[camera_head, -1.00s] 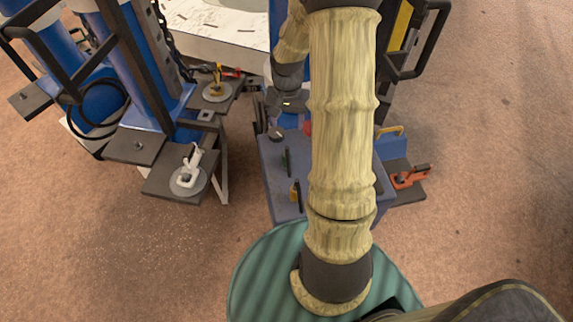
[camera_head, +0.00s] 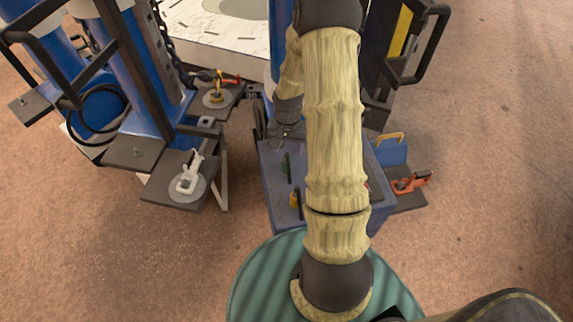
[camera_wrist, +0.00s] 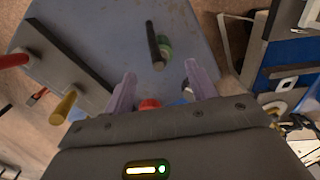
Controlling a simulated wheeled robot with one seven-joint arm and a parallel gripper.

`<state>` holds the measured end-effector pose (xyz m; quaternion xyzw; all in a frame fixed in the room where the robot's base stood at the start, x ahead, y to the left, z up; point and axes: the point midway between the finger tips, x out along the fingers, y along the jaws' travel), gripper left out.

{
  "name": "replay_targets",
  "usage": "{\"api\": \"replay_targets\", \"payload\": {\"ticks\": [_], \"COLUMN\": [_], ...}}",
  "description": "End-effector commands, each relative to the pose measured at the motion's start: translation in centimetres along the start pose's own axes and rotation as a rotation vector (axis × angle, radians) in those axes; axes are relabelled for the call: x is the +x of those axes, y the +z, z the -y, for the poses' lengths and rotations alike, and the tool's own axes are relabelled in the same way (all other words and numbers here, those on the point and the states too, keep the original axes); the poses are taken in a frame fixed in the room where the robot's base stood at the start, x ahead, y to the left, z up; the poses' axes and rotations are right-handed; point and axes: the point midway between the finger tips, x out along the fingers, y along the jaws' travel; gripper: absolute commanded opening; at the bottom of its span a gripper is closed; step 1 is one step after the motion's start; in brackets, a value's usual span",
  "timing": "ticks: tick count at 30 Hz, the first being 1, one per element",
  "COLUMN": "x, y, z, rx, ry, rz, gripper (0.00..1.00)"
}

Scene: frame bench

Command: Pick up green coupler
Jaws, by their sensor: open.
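The green coupler (camera_wrist: 165,46) shows in the wrist view as a green end partly behind a dark upright rod, on the blue-grey bench top. In the head view a small dark green piece (camera_head: 286,167) stands on the left part of that bench. My gripper (camera_wrist: 163,84) is open, its two pale fingers spread and pointing toward the bench. The green coupler lies beyond the fingertips, apart from them. A red round piece (camera_wrist: 150,103) shows between the fingers, near the gripper body. My arm hides part of the bench in the head view.
The blue-grey bench (camera_head: 274,193) also carries a yellow piece (camera_head: 294,199). A yellow-tipped piece (camera_wrist: 63,108) and a dark bar (camera_wrist: 62,53) lie left in the wrist view. A white clamp (camera_head: 190,174) stands on the left platform. An orange clamp (camera_head: 411,182) stands at right.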

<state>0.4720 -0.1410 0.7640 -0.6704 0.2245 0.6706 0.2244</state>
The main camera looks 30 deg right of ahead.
Motion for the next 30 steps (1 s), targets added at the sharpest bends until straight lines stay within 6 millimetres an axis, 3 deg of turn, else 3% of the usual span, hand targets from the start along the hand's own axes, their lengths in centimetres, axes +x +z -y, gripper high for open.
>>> {"api": "replay_targets", "payload": {"ticks": [3, 6, 18, 30], "x": [2.0, 2.7, 3.2, 7.9], "y": [0.1, 0.0, 0.1, 0.4], "z": [0.0, 0.0, 0.1, 0.4], "rx": [0.0, 0.0, 0.0, -0.001], "ry": [0.001, 0.0, 0.0, 0.0], "rz": [0.002, 0.002, 0.001, 0.0], "gripper": [0.57, 0.57, 0.57, 0.57]}}
